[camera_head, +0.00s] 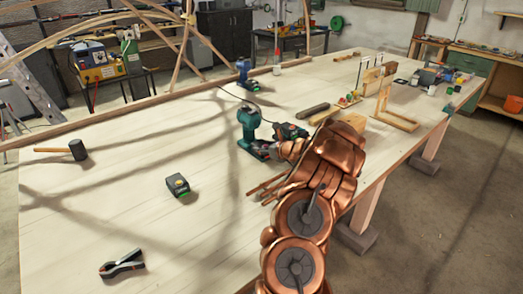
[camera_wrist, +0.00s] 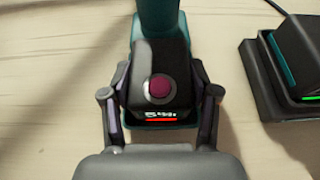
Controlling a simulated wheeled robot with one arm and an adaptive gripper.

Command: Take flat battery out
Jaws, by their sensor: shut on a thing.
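The teal drill (camera_head: 249,124) stands on the long pale table, and part of its handle (camera_wrist: 157,15) shows at the top of the wrist view. A dark battery (camera_wrist: 160,60) with a round purple-red button and a red-lit strip is at the foot of the handle. My gripper (camera_wrist: 160,105) is shut on this battery, one finger on each side. In the head view my gripper (camera_head: 274,151) is at the drill's base, partly hidden by my copper arm. The battery appears still joined to the drill.
A dark charger (camera_wrist: 275,85) with a teal-and-black battery (camera_wrist: 300,45) stands close right of the drill; a green light shows. A loose battery (camera_head: 178,185), a mallet (camera_head: 77,150) and a clamp (camera_head: 122,264) lie left. Another drill (camera_head: 243,70) stands farther back.

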